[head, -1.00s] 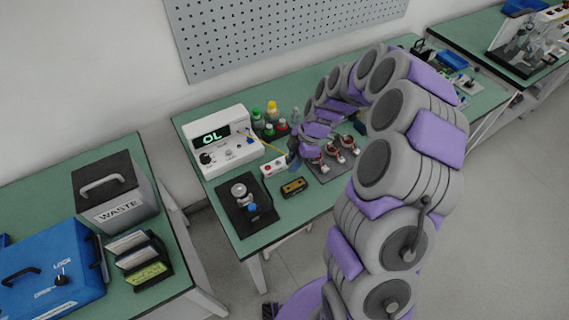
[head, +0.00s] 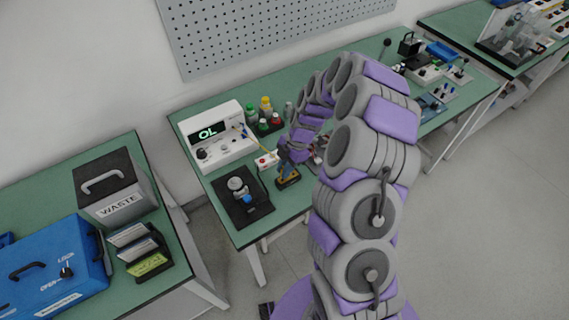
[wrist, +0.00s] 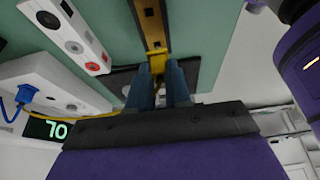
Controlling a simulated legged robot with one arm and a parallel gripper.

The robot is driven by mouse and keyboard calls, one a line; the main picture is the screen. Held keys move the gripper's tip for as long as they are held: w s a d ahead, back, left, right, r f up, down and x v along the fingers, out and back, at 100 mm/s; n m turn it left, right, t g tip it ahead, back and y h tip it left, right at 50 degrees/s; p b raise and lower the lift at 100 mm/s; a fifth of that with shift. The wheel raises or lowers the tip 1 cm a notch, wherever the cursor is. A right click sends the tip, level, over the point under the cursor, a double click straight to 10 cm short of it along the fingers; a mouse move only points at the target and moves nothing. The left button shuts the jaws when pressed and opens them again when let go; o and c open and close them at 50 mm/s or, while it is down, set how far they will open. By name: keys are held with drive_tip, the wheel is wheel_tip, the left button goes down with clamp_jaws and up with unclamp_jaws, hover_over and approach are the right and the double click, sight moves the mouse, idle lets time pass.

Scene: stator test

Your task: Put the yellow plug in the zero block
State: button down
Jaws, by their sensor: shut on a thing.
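The yellow plug (wrist: 156,62) is between the blue fingertips of my gripper (wrist: 158,78) in the wrist view, and the gripper is shut on it. The brown block with brass-coloured terminals (wrist: 150,22), likely the zero block, lies just beyond the fingertips. The plug overlaps the block's near end in that view; I cannot tell whether it is inserted. In the head view my gripper (head: 285,160) is right over the block (head: 288,180). The plug itself is hidden there.
A white box with a red button (head: 265,161) stands beside the block. A black plate with a metal fixture (head: 243,203) is left of it. Coloured bottles (head: 265,113) stand behind. A grey WASTE bin (head: 112,190) is on the left table.

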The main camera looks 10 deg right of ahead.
drive_tip(key=shift+a+f, duration=0.15)
drive_tip(key=shift+a, duration=0.3)
drive_tip(key=shift+d+f+b, duration=0.15)
drive_tip(key=shift+d+b, duration=0.35)
drive_tip(key=shift+a, duration=0.15)
drive_tip(key=shift+b, duration=0.5)
idle(0.7)
drive_tip(key=shift+b+x, duration=0.95)
drive_tip(key=shift+b, duration=0.55)
idle(0.5)
drive_tip(key=c, duration=1)
unclamp_jaws()
